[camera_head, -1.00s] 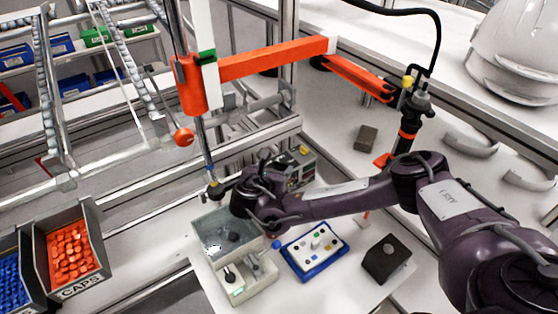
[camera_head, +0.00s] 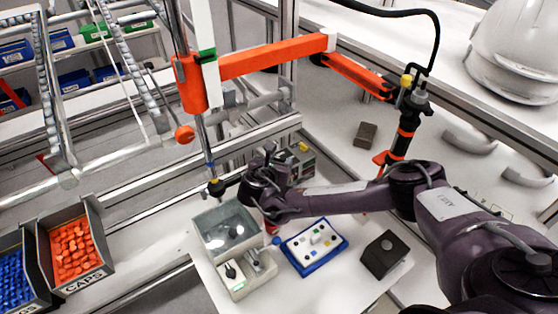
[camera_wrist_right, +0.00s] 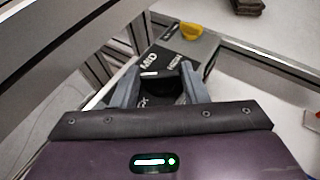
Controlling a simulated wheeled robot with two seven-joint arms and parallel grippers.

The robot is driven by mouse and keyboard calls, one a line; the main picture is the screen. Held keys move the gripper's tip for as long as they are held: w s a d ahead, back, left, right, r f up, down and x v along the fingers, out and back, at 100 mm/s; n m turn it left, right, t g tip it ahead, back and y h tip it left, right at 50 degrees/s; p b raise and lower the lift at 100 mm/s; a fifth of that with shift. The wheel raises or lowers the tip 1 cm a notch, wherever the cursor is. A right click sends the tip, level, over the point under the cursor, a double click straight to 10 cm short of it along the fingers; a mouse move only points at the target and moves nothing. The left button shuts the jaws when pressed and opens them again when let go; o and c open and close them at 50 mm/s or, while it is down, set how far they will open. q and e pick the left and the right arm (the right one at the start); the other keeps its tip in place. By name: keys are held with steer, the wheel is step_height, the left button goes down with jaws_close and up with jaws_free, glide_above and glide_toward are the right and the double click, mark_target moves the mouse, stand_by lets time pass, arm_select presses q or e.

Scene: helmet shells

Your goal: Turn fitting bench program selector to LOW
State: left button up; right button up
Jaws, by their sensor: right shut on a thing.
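The program selector is a dark-faced box (camera_head: 302,166) behind the clear-lidded bin in the head view. It also shows in the right wrist view (camera_wrist_right: 205,47), with white labels MID and HIGH on its face. Its black knob (camera_wrist_right: 163,86) sits between the fingers of my right gripper (camera_wrist_right: 160,76), which is shut on it. A short white mark on the knob lies close to the MID label. Lettering by the left finger is partly covered. In the head view my right gripper (camera_head: 272,158) is at the box's left side. My left gripper is not in view.
A yellow knob (camera_wrist_right: 190,31) is on the box's far end. A clear-lidded bin (camera_head: 237,284) and a blue-edged button panel (camera_head: 337,253) stand in front, with a dark block (camera_head: 372,262) to the right. An orange tool arm (camera_head: 275,55) spans above.

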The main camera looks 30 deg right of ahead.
steer(key=shift+w+a+m+g+h, duration=0.15)
steer(key=shift+m+g+h, duration=0.35)
steer(key=shift+m+g, duration=0.1)
steer(key=shift+m+g+h, duration=0.7)
steer(key=shift+m+g, duration=0.2)
steer(key=shift+m, duration=0.1)
steer(key=o, duration=1)
steer(key=b+v, duration=0.3)
steer(key=v, duration=0.4)
steer(key=shift+w+a, duration=0.1)
steer(key=shift+s+a+r, duration=0.2)
steer(key=shift+a, duration=0.05)
